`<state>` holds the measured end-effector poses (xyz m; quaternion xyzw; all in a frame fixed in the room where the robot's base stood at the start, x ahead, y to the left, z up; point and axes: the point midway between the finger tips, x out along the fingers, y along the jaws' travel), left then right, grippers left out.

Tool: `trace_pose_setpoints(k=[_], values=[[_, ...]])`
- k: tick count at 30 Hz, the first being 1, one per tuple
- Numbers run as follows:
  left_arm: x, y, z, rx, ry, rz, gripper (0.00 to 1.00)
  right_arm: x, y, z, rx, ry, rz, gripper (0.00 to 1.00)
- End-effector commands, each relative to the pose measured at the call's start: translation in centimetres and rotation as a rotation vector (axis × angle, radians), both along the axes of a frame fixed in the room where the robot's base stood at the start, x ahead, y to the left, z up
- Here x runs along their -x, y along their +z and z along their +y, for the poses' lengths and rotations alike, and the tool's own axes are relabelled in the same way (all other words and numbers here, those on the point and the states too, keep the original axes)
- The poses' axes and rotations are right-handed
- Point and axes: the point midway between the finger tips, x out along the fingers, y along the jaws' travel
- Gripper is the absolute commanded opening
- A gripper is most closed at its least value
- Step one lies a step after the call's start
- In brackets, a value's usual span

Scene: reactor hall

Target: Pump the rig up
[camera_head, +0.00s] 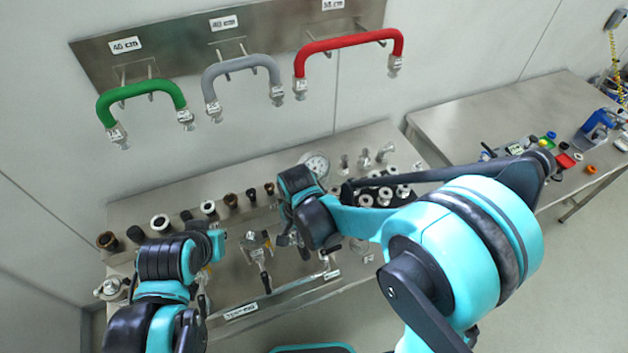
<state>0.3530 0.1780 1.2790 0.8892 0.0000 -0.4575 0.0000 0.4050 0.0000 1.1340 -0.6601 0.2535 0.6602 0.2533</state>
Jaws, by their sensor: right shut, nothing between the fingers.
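The rig stands on a steel bench (150,212) with a round dial gauge (316,162) at the back; its reading is too small to tell. A valve-like fitting with a dark handle (263,278) stands in the middle of the bench. My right gripper (287,240) is low over the bench, right of that fitting, shut and empty, partly hidden by its own wrist. My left gripper (204,290) is over the left front of the bench, mostly hidden behind its arm, so its jaws cannot be made out. I cannot tell which part is the pump.
Green (140,88), grey (240,65) and red (350,40) hoses hang on a labelled wall plate (180,50). Several dark and light ring fittings (160,223) line the bench's back left. A second table (480,110) at right holds a blue vise (597,122) and small parts.

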Motion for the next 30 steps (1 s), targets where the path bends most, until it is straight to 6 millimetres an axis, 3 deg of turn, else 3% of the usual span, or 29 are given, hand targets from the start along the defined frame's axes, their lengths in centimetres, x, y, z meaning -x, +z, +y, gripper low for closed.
trace_pose_setpoints(k=[22, 30], values=[[0.0, -5.9, 0.0, 0.000, 0.000, 0.000, 0.00, 0.0, -6.3, 0.0, 0.000, 0.000, 0.000, 0.00], [0.0, -4.1, 0.0, 0.000, 0.000, 0.000, 0.00, 0.0, -4.1, 0.0, 0.000, 0.000, 0.000, 0.00]])
